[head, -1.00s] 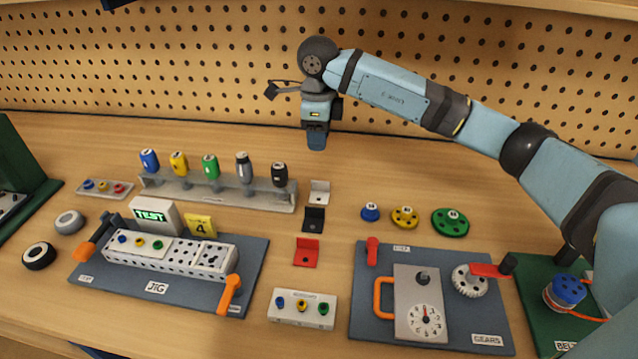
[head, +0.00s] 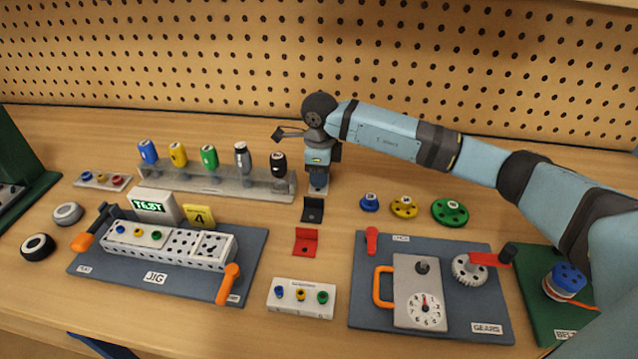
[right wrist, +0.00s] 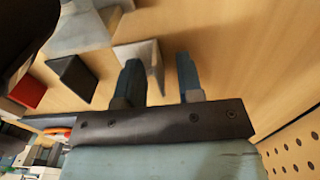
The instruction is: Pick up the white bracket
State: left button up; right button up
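The white bracket (head: 325,189) stands on the bench at the back of a column of three brackets, mostly hidden behind my right gripper in the head view. My right gripper (head: 319,187) points down right at it. In the right wrist view the gripper's two fingers (right wrist: 160,62) are apart. The white bracket (right wrist: 146,52) shows at and behind the left finger, with part of it reaching into the gap. I cannot tell whether they touch. My left gripper is not in view.
A black bracket (head: 313,210) and a red bracket (head: 305,242) lie in front. A grey rack (head: 215,181) with several coloured drivers is close on the left. Blue, yellow and green gears (head: 450,212) lie to the right. A pegboard (head: 230,60) stands behind.

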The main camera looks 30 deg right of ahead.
grip_shut()
dwell(0.3)
